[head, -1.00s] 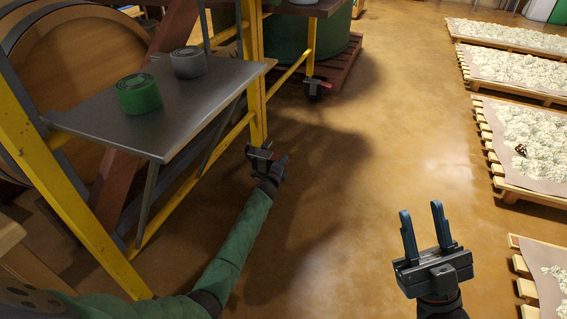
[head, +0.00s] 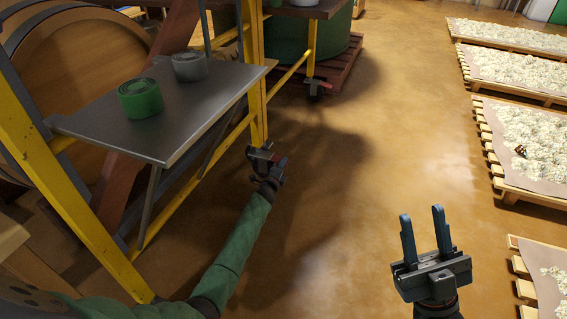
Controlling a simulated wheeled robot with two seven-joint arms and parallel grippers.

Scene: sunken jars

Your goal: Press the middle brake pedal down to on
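A yellow scaffold frame stands at the left on dark caster wheels. The middle caster (head: 261,153) is at the foot of the near yellow post, with a small reddish part that looks like its brake pedal. My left gripper (head: 276,163) is at this caster, reaching in from below, and partly covers it. The pedal's position and any contact are too small to tell, as is the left gripper's opening. A further caster (head: 316,88) with a red-orange pedal is at the back post. My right gripper (head: 422,232) is open and empty above the floor at the right.
A grey shelf (head: 190,110) on the scaffold carries a green tape roll (head: 140,97) and a grey roll (head: 189,66), above and left of my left gripper. Pallets with white material (head: 530,140) line the right side. The brown floor (head: 400,130) between is clear.

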